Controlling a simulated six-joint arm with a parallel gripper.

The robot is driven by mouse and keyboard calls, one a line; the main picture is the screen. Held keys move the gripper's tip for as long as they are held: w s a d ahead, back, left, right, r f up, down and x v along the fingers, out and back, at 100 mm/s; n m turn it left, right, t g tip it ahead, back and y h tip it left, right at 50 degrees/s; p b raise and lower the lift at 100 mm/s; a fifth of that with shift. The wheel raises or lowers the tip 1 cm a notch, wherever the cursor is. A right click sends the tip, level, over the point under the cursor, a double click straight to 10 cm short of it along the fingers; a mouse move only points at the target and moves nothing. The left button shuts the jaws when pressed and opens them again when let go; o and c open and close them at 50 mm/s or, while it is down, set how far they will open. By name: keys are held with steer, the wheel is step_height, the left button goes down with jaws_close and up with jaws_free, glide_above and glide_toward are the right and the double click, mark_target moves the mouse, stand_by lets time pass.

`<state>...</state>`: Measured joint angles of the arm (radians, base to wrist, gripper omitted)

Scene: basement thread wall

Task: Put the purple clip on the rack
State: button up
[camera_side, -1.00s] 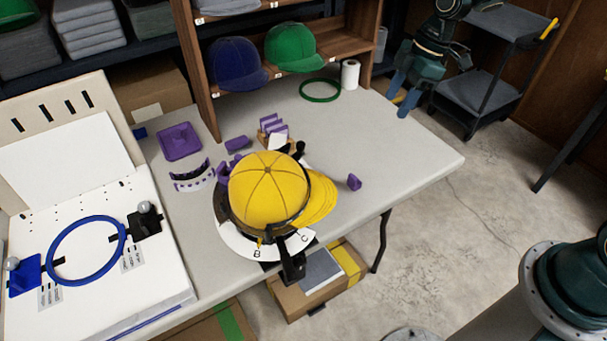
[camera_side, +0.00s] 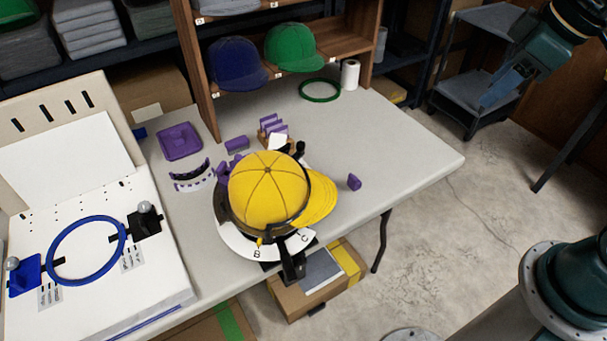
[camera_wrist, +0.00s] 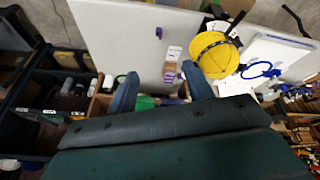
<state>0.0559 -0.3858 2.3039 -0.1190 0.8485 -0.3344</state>
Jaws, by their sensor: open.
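A small purple clip (camera_side: 354,182) sits alone on the table to the right of the yellow cap. A small wooden rack (camera_side: 264,137) holding several purple clips (camera_side: 274,124) stands behind the cap. Another purple piece (camera_side: 237,144) lies to the rack's left. My gripper (camera_side: 500,85) is at the upper right, past the table's right end and away from the clip. In the wrist view my gripper (camera_wrist: 160,88) has its two blue fingers wide apart, with nothing between them.
The yellow cap (camera_side: 265,187) sits on a round stand near the front edge. A purple tray (camera_side: 180,141), a green ring (camera_side: 320,89) and a white roll (camera_side: 350,74) are on the table. Wooden shelves with caps rise behind. The table's right part (camera_side: 410,155) is clear.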

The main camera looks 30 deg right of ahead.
steer(key=s+m+t, duration=0.1)
steer(key=s+m, duration=0.3)
steer(key=s, duration=0.4)
steer(key=shift+s+d+h, duration=0.3)
steer(key=shift+s+d, duration=0.1)
